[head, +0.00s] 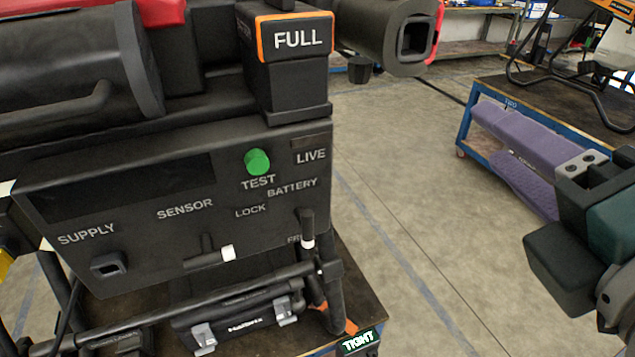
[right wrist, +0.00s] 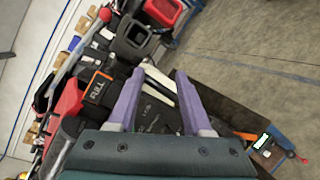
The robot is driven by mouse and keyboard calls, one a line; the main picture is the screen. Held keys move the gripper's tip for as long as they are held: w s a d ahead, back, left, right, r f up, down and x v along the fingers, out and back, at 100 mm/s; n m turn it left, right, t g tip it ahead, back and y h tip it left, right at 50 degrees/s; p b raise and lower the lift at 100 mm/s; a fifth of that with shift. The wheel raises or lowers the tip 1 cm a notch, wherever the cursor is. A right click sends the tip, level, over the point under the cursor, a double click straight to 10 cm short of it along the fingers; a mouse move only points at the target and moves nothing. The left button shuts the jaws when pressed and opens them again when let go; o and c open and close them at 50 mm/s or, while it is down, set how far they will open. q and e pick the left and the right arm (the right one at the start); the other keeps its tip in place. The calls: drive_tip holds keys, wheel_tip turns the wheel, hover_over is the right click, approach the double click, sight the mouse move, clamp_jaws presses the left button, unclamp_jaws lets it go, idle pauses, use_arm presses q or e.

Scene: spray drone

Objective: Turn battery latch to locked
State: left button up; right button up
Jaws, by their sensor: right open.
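The dark drone panel (head: 120,240) fills the left of the head view, with SUPPLY, SENSOR, TEST, BATTERY, LOCK and LIVE labels. The battery latch (head: 307,225) is a short black lever with a white band at the panel's right edge. It stands near upright beside a partly covered label starting "FR", right of LOCK. The battery block (head: 290,85) marked FULL sits above; it also shows in the right wrist view (right wrist: 97,90). My right gripper (head: 487,132) is open and empty, well right of the panel; its purple fingers also show in the wrist view (right wrist: 160,73). My left gripper is not in view.
A green button (head: 257,161) and a white-tipped lever (head: 226,253) are on the panel. Black tubes and a case (head: 245,318) lie below. A wide black nozzle (head: 395,40) juts out at upper right. A blue-edged table (head: 465,125) stands behind my right gripper. Open floor lies between.

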drive_tip(key=a+f+n+y+b, duration=0.5)
drive_tip(key=f+n+b, duration=0.1)
drive_tip(key=f+n, duration=0.3)
drive_tip(key=n+g+y+b, duration=0.2)
drive_tip(key=n+y+b, duration=0.25)
drive_tip(key=n, duration=0.45)
approach(311, 225)
drive_tip(key=shift+m+t+h, duration=0.25)
drive_tip(key=shift+m+t, duration=0.05)
drive_tip(key=p+x, duration=0.1)
drive_tip(key=x, duration=0.6)
drive_tip(key=shift+a, duration=0.3)
drive_tip(key=shift+w+a, duration=0.25)
drive_tip(key=shift+w, duration=0.2)
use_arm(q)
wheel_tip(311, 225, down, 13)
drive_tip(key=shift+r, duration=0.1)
use_arm(e)
drive_tip(key=shift+c, duration=0.2)
drive_tip(key=c, duration=0.7)
clamp_jaws()
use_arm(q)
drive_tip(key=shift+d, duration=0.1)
